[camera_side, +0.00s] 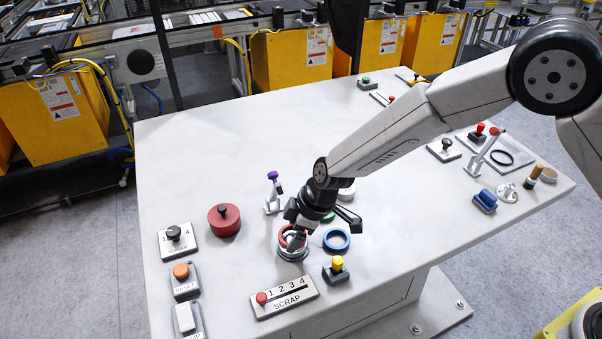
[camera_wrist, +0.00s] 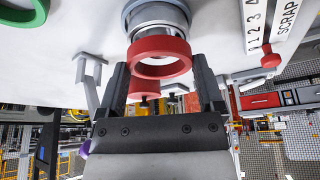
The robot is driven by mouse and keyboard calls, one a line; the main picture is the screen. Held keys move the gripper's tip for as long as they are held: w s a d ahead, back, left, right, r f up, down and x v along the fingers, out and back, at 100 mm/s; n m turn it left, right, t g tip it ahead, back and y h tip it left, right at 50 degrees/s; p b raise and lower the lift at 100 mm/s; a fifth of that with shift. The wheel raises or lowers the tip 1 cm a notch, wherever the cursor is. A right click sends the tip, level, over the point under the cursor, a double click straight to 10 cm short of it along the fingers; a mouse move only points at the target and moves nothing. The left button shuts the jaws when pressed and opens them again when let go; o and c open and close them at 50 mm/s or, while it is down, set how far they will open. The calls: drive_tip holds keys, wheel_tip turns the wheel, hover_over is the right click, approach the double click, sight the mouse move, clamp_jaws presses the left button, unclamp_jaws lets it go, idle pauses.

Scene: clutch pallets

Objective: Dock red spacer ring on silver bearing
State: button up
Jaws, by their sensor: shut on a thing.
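The red spacer ring (camera_side: 284,236) is in my gripper (camera_side: 297,238), directly over the silver bearing (camera_side: 293,256) in the side view. In the wrist view the red ring (camera_wrist: 160,72) sits between the two dark fingertips of my gripper (camera_wrist: 160,62). It overlaps the near edge of the silver bearing (camera_wrist: 155,14) there. My gripper is shut on the ring and hides part of it in the side view. I cannot tell whether the ring touches the bearing or has a small gap.
A blue ring (camera_side: 337,240) lies just right of the bearing, with a green ring (camera_side: 328,218) behind it. A yellow-knobbed switch (camera_side: 337,267) and the SCRAP slider panel (camera_side: 284,297) are in front. A purple-tipped lever (camera_side: 273,190) and a red knobbed disc (camera_side: 224,219) stand left.

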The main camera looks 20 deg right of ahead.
drive_tip(key=shift+f, duration=0.6)
idle(0.3)
drive_tip(key=o, duration=0.9)
drive_tip(key=shift+o, duration=0.2)
drive_tip(key=shift+r, duration=0.15)
drive_tip(key=v, duration=1)
drive_tip(key=shift+d+r, duration=0.2)
drive_tip(key=shift+r, duration=0.15)
drive_tip(key=shift+s, duration=0.15)
drive_tip(key=s+d+m+h, duration=0.1)
drive_tip(key=s+d+m, duration=0.3)
drive_tip(key=d, duration=0.4)
drive_tip(key=s+d+r+m+h, duration=0.1)
drive_tip(key=s+d+m, duration=0.3)
drive_tip(key=d, duration=0.5)
drive_tip(key=s+d+m+h, duration=0.2)
drive_tip(key=s+d+m, duration=0.2)
drive_tip(key=s+d, duration=0.3)
drive_tip(key=shift+d+r+m+t, duration=0.3)
drive_tip(key=shift+d+r, duration=0.1)
drive_tip(key=shift+d, duration=0.5)
